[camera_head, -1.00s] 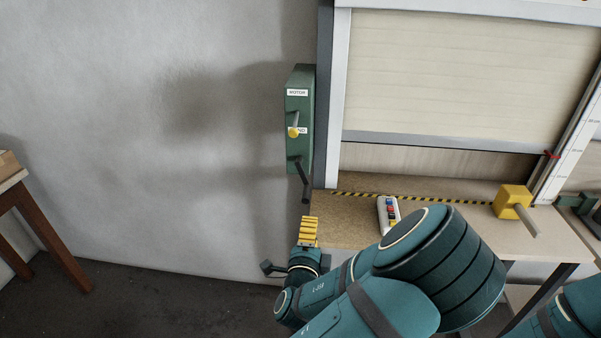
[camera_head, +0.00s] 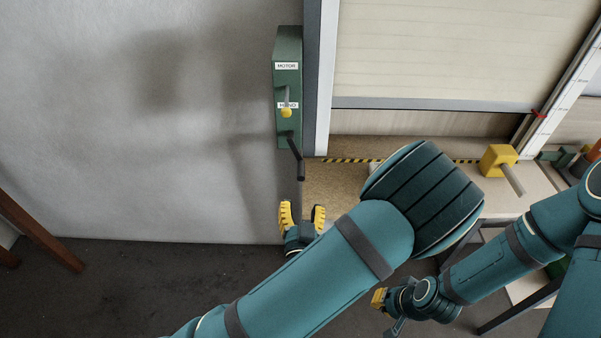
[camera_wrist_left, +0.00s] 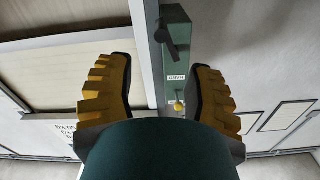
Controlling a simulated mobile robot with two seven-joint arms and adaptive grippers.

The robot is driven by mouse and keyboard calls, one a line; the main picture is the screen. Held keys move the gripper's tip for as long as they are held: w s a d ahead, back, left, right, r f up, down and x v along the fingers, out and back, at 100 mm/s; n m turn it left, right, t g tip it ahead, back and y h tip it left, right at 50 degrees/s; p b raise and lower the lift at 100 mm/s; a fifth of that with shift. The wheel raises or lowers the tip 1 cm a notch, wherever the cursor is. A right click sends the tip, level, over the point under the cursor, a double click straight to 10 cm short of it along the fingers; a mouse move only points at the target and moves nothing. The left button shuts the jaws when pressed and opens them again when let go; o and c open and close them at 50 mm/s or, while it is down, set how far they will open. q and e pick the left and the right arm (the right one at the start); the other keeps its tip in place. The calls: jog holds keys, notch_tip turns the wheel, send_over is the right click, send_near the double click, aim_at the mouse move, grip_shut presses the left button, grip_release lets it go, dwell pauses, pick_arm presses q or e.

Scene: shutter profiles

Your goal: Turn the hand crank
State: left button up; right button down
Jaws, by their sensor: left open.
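The dark hand crank (camera_head: 296,158) sticks out from the lower part of a green box (camera_head: 289,85) on the wall beside the shutter frame. In the left wrist view the crank (camera_wrist_left: 166,38) shows beyond and between the fingertips. My left gripper (camera_head: 302,210) is open and empty, just below the crank's end in the head view and apart from it. Its two yellow fingers also show spread in the left wrist view (camera_wrist_left: 160,75). My right gripper (camera_head: 379,298) is low at the centre right; its finger gap is not clear.
A yellow-knobbed lever (camera_head: 286,111) sits above the crank, by the MOTOR and HAND labels. The bench (camera_head: 330,179) lies right of the crank, with a yellow block and grey rod (camera_head: 498,160). The shutter (camera_head: 430,50) is partly raised. Wall space left is clear.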

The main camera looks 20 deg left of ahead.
pick_arm(q)
jog(key=b, duration=0.5)
send_near(301, 162)
jog(key=x, duration=0.2)
jog(key=p+x, duration=0.1)
jog(key=x, duration=0.2)
jog(key=f+x, duration=0.1)
jog(key=x, duration=0.1)
jog(key=shift+w, duration=0.25)
grip_shut()
